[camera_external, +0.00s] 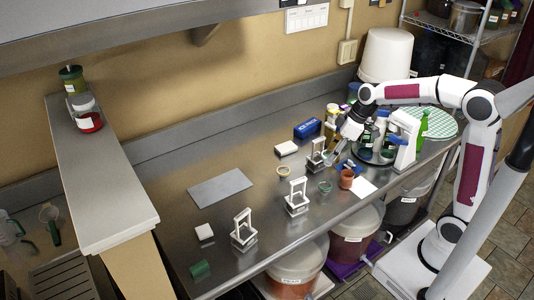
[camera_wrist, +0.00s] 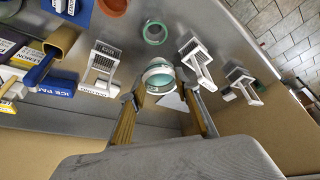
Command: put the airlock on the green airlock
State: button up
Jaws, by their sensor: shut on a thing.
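My gripper (camera_wrist: 160,92) is shut on a clear round piece with a teal rim (camera_wrist: 158,76), which I take to be the airlock. It shows between the fingertips in the wrist view. In the external view my gripper (camera_external: 338,146) is over the bench, near the back white stand, and the held piece is too small to make out clearly. A green ring (camera_external: 325,187), perhaps the green airlock, lies on the bench in front of that stand. The ring also shows in the wrist view (camera_wrist: 155,32), beyond the held piece and apart from it.
White framed stands (camera_external: 297,196) (camera_external: 243,231) (camera_external: 317,157) stand in a row on the steel bench (camera_external: 262,212). A terracotta cup (camera_external: 346,179) is right of the green ring. Bottles (camera_external: 332,116) crowd the back right. A green cylinder (camera_external: 200,268) lies front left.

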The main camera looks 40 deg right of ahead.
jog(key=shift+s+f, duration=0.15)
jog(key=shift+f, duration=0.2)
notch_tip(320, 180, down, 6)
dwell(0.7)
jog(key=shift+f, duration=0.1)
jog(key=shift+f, duration=1.85)
jog(key=shift+f, duration=0.5)
jog(key=o, duration=1.2)
